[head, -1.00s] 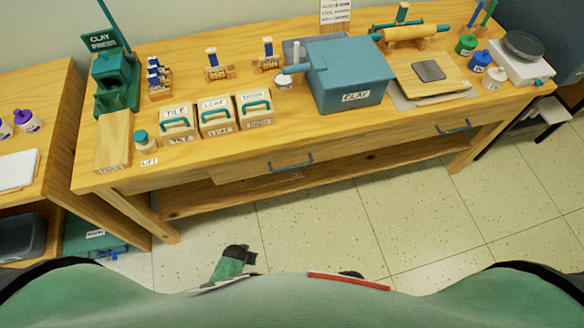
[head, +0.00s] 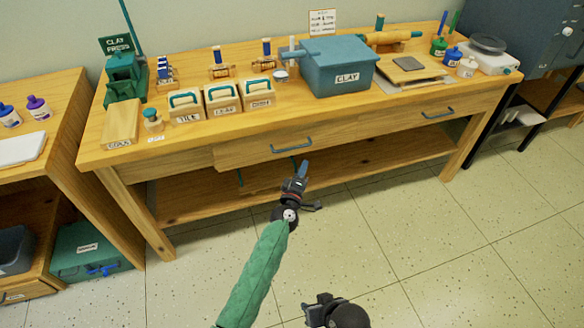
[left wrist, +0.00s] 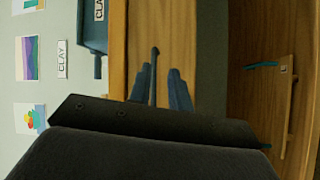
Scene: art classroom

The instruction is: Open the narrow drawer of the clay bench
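The wooden clay bench (head: 190,152) runs along the wall. My left gripper (head: 300,171) is just below and in front of the left handle. In the left wrist view its two blue fingers (left wrist: 162,88) are apart, with a dark bar handle (left wrist: 154,62) showing between and beyond them; contact cannot be told. My right gripper (head: 318,303) is low over the floor, its fingers unclear.
A blue-grey clay bin (head: 338,68), labelled boxes (head: 222,97) and a green press (head: 122,78) stand on the benchtop. A lower shelf (head: 330,181) lies under the drawers. Another table (head: 62,130) stands at left. The floor in front is clear.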

